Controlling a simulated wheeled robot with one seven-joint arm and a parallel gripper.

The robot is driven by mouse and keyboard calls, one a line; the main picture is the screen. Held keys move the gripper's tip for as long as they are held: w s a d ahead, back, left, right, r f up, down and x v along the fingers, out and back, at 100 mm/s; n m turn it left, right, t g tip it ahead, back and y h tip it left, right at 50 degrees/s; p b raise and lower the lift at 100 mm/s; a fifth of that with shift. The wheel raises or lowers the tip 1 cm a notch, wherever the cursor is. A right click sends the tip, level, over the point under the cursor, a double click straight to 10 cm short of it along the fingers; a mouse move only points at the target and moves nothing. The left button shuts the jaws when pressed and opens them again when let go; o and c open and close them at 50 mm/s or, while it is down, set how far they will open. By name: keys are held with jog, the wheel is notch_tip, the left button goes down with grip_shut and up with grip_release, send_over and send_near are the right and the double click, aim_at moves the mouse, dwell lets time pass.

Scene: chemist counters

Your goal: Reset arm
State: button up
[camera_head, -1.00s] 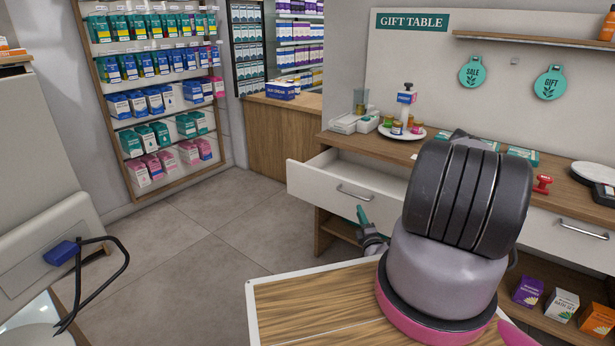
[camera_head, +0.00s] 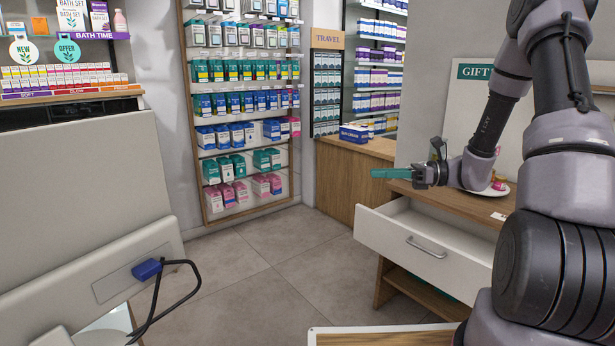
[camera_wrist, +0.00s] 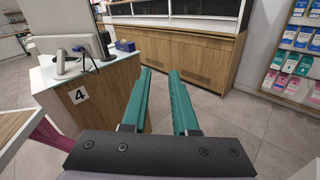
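My gripper (camera_head: 398,173) has teal fingers and is raised above the open drawer at the gift table, pointing left in the head view. In the wrist view my gripper (camera_wrist: 160,105) shows its two fingers apart with nothing between them. My arm is at the right of the head view, bent, with its forearm reaching down to the gripper. The fingers touch nothing in view.
A white drawer (camera_head: 420,240) stands pulled out below the gift table top (camera_head: 445,205). Stocked shelves (camera_head: 240,110) line the back wall. A counter marked 4 (camera_wrist: 95,100) with a monitor (camera_wrist: 66,22) shows in the wrist view. The grey floor (camera_head: 240,265) is clear.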

jog(key=s+a+r+n+g+h, duration=0.2)
jog(key=s+r+n+g+h, duration=0.1)
jog(key=s+r+n+h, duration=0.25)
jog(key=s+d+r+n+t+h, duration=0.3)
jog(key=s+r+n+t+h, duration=0.1)
jog(key=s+r+n+h, duration=0.1)
jog(key=s+d+r+n+t+h, duration=0.4)
jog(key=s+r+n, duration=0.3)
jog(key=s, duration=0.3)
jog(key=shift+d+r+h, duration=0.25)
jog(key=shift+r+h, duration=0.1)
jog(key=shift+r, duration=0.05)
